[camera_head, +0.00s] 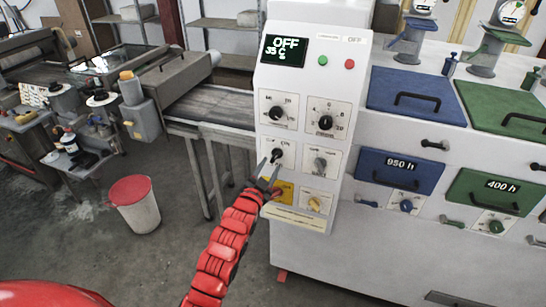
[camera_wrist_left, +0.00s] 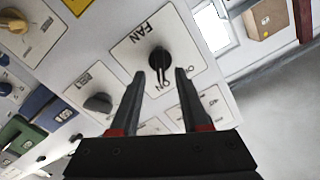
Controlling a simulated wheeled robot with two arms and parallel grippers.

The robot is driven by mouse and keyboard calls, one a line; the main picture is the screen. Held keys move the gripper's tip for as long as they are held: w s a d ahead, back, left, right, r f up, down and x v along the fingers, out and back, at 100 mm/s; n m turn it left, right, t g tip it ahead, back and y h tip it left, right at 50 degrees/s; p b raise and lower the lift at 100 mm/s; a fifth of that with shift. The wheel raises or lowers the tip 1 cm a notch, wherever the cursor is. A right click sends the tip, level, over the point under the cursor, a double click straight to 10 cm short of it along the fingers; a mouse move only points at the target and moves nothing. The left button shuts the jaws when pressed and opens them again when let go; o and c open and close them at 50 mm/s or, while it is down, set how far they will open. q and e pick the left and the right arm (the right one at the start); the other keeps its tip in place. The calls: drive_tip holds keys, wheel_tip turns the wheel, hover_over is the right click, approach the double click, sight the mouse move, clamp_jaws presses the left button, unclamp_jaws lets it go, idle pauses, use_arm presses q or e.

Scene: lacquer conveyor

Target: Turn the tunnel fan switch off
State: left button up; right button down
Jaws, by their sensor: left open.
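The fan switch (camera_head: 277,154) is a black rotary knob on a white plate on the front of the control panel. In the left wrist view the same fan switch (camera_wrist_left: 160,58) sits under the label FAN, and its lever points toward the ON mark. My left gripper (camera_head: 270,166) is in front of this plate, reaching up from below. In the wrist view the left gripper (camera_wrist_left: 159,76) is open, with one dark fingertip on each side of the lever's end. I cannot tell whether they touch it. My right gripper is not in view.
A grey knob (camera_head: 320,163) and a yellow knob (camera_head: 313,204) are close by on the panel. Two larger black dials, (camera_head: 325,122) marking the right one, are above. The display (camera_head: 284,50) reads OFF and 35 C.

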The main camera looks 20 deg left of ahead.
sight(274, 159)
use_arm(q)
drive_tip(key=shift+w+d+r, duration=0.15)
drive_tip(key=shift+w+r, duration=0.05)
drive_tip(key=shift+w, duration=0.9)
drive_tip(key=shift+w+f+p, duration=0.15)
drive_tip(key=shift+w+p, duration=0.3)
drive_tip(key=shift+w, duration=0.25)
clamp_jaws()
